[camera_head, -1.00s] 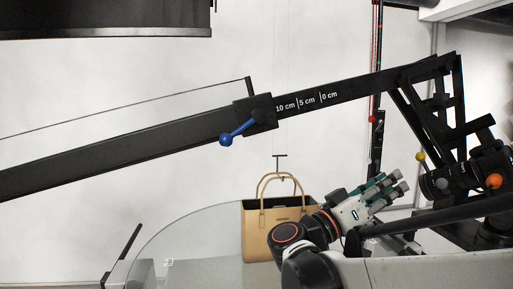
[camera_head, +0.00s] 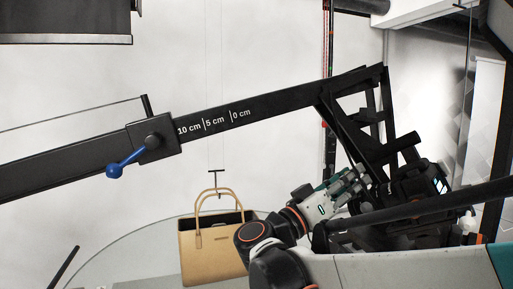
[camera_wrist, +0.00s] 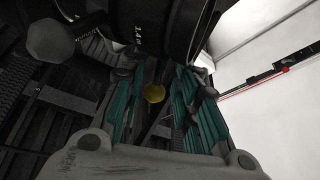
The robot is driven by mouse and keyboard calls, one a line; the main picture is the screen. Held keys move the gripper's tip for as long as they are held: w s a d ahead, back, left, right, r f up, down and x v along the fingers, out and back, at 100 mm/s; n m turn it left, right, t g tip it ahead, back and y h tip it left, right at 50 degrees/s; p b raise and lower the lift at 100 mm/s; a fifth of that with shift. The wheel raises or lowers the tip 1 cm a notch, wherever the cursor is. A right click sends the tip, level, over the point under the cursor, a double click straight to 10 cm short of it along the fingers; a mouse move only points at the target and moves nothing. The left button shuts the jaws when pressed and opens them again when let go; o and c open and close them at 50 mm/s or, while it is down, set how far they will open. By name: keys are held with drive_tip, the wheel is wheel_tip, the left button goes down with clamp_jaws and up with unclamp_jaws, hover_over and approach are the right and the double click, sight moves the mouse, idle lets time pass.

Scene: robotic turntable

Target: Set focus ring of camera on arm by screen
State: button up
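The black camera (camera_head: 420,190) is mounted on the black arm's frame at the right of the head view. In the wrist view, its dark lens barrel (camera_wrist: 160,25) fills the top, with white distance markings on a ring. My gripper (camera_head: 356,184) is just left of the camera in the head view. In the wrist view my gripper (camera_wrist: 160,100) has its teal-padded fingers spread apart, with nothing held between them. The lens is beyond and above the fingers; I cannot tell whether they touch it. The screen cannot be made out clearly.
The long black arm (camera_head: 90,165) with a blue-handled clamp (camera_head: 128,165) crosses the head view. A tan handbag (camera_head: 212,250) stands on the round glass-like table (camera_head: 120,250). Black frame bars crowd the camera.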

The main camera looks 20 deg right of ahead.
drive_tip(key=shift+s, duration=0.35)
clamp_jaws()
drive_tip(key=shift+s+a+f+t+h+b, duration=0.2)
drive_tip(key=shift+f+t+h+b, duration=0.1)
drive_tip(key=shift+t+b, duration=0.1)
drive_tip(key=shift+s+a+n+t+h+b, duration=0.15)
drive_tip(key=shift+t+h+b, duration=0.05)
drive_tip(key=shift+t, duration=0.3)
drive_tip(key=shift+s+a+n+t+h+b, duration=0.1)
drive_tip(key=shift+a+n+t+h+b, duration=0.1)
drive_tip(key=shift+t, duration=0.3)
drive_tip(key=shift+c, duration=0.4)
unclamp_jaws()
drive_tip(key=shift+o, duration=0.4)
drive_tip(key=shift+w+a, duration=0.1)
drive_tip(key=shift+w, duration=0.1)
drive_tip(key=shift+s, duration=0.1)
